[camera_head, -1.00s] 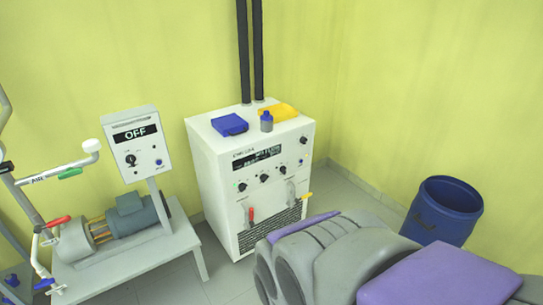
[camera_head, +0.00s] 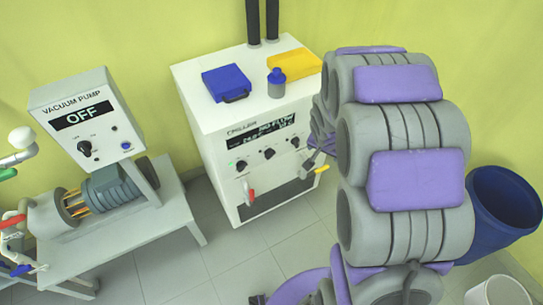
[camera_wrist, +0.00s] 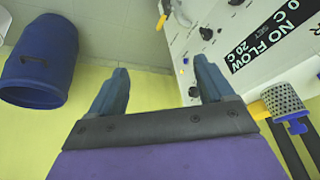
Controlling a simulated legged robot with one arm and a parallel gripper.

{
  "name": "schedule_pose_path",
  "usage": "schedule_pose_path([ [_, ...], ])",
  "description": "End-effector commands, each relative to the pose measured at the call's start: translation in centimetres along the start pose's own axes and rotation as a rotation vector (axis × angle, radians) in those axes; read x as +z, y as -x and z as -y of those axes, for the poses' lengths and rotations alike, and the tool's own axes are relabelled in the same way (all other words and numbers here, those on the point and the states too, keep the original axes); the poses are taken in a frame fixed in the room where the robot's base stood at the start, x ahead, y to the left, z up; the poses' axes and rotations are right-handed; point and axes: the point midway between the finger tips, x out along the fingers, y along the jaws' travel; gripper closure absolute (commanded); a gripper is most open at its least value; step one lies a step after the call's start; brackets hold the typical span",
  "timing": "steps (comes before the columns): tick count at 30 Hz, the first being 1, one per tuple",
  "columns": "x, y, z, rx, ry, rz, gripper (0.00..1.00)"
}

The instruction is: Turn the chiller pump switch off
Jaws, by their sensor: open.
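The white chiller (camera_head: 205,140) stands against the back wall, its front panel partly hidden by my arm. A row of black knobs (camera_head: 270,153) sits under its dark display. In the wrist view the panel is turned on its side, and its display (camera_wrist: 272,38) reads "NO FLOW" and "20 C". I cannot read which control is the pump switch. My gripper (camera_wrist: 162,82) is open and empty, beside the panel and apart from the knobs.
Red (camera_head: 250,190) and yellow-handled (camera_head: 322,169) valves stick out in front. A vacuum pump box (camera_head: 85,110) reads "OFF". A blue barrel (camera_head: 503,215) stands right.

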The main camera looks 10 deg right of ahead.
Motion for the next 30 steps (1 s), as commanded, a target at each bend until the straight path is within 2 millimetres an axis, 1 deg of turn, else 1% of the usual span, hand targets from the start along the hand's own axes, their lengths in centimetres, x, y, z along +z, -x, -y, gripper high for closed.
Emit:
schedule_pose_path([
  [1,-0.7,-2.1,-0.2,-0.018,-0.038,-0.006,0.19],
  [6,-3.4,-8.6,0.2,-0.134,-0.177,-0.047,0.19],
  [8,-4.0,-10.6,0.4,-0.181,-0.227,-0.056,0.19],
  [9,-4.0,-12.1,0.5,-0.210,-0.262,-0.056,0.19],
  [11,-4.0,-13.9,1.0,-0.260,-0.313,-0.057,0.19],
  [12,-3.9,-15.2,1.4,-0.294,-0.349,-0.056,0.19],
  [15,-3.1,-17.9,2.6,-0.379,-0.436,-0.044,0.19],
  [16,-2.9,-18.6,3.0,-0.409,-0.465,-0.041,0.19],
  [21,-0.7,-22.5,4.7,-0.569,-0.633,0.011,0.19],
  [27,2.4,-25.9,5.4,-0.776,-0.872,0.127,0.19],
  [30,4.1,-26.9,5.7,-0.886,-1.000,0.199,0.19],
])
